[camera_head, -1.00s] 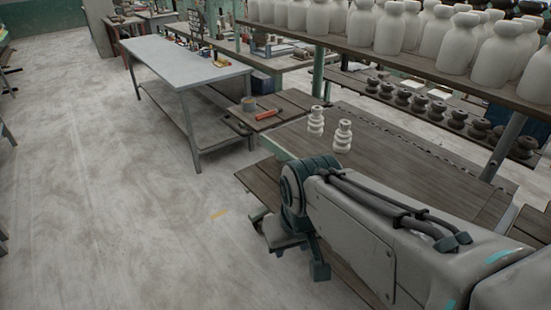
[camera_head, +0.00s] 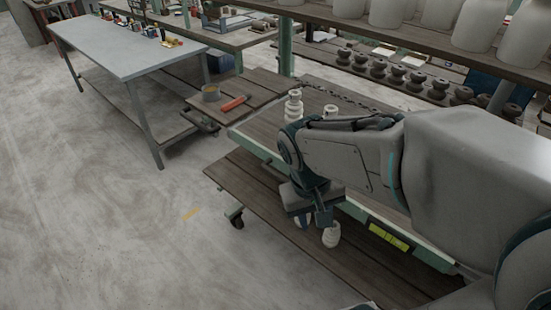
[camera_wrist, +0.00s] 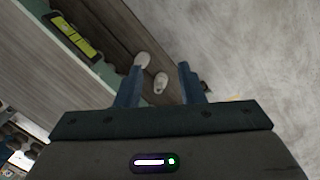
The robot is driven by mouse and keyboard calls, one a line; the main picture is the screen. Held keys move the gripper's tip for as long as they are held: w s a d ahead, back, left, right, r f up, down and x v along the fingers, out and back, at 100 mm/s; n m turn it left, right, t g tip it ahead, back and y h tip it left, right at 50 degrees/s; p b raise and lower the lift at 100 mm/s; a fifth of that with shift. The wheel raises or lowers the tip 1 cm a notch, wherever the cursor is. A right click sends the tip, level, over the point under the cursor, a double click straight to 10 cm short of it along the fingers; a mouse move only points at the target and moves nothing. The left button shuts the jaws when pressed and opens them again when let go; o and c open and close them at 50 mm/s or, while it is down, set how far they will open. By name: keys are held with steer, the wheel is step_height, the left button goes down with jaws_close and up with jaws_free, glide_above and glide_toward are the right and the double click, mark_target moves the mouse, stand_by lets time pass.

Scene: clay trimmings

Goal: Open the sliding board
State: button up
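A wooden board (camera_head: 264,88) lies at the far left end of the workbench in the head view; I take it for the sliding board, but cannot be sure. A dark handle-like bar (camera_head: 203,121) shows at its near left edge. How far it has slid cannot be told.
White ribbed pieces (camera_head: 294,104) stand on the benchtop behind my arm. Another white piece (camera_head: 331,235) sits on the lower shelf (camera_head: 262,205) near my fingers. A grey table (camera_head: 130,52) stands left; floor between is clear.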

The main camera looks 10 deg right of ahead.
steer(key=w+d+f+g+h+b, duration=0.1)
steer(key=w+f+g+h+b, duration=0.15)
steer(key=w+f+h, duration=0.4)
steer(key=n+t+h+b, duration=0.7)
steer(key=t+h, duration=0.1)
steer(key=t, duration=0.6)
glide_toward(281, 178)
steer(key=x, duration=0.3)
steer(key=p+x, duration=0.1)
steer(key=x, duration=0.6)
steer(key=shift+w+d+f+p, duration=0.1)
steer(key=shift+d+f+p, duration=0.05)
steer(key=shift+f+p, duration=0.25)
jaws_close()
